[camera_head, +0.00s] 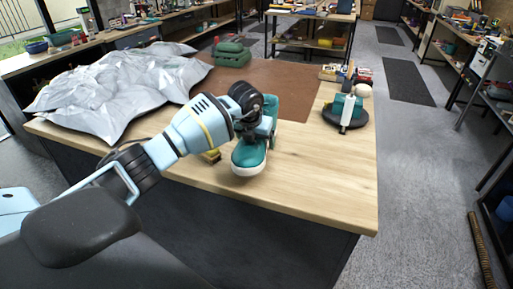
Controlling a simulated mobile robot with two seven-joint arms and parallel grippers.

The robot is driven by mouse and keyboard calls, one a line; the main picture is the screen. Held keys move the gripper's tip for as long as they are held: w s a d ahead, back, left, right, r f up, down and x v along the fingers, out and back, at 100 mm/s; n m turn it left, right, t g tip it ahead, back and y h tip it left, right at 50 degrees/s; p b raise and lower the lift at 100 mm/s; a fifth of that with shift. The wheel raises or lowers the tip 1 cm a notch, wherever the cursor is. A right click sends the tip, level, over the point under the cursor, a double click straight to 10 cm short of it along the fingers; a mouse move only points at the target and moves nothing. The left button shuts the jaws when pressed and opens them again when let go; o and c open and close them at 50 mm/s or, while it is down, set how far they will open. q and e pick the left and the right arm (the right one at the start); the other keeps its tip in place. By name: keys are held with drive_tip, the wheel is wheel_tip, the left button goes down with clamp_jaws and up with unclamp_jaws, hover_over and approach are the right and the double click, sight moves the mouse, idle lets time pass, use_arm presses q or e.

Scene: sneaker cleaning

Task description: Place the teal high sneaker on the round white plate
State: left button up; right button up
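The teal high sneaker (248,154) is on the wooden worktable near its front edge, with its white-edged toe toward me. My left gripper (268,124) is at the sneaker's upper part, and the wrist hides much of it. The fingers are too covered to tell whether they are closed on it. I cannot make out a round white plate. My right gripper is not in view.
A dark round stand (345,117) with a teal and white item is at the table's right. A crumpled silver sheet (110,85) covers the left. A brown mat (290,75) and green stacked items (232,53) lie behind. The front right tabletop is clear.

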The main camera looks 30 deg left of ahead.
use_arm(q)
drive_tip(key=shift+w+a+r, duration=0.1)
drive_tip(key=shift+w+r, duration=0.05)
drive_tip(key=shift+w, duration=0.05)
drive_tip(key=shift+f, duration=0.35)
wheel_tip(320, 180, down, 3)
drive_tip(key=shift+w+a+r, duration=0.1)
drive_tip(key=shift+f, duration=0.2)
drive_tip(key=o, duration=1.3)
drive_tip(key=shift+c, duration=0.2)
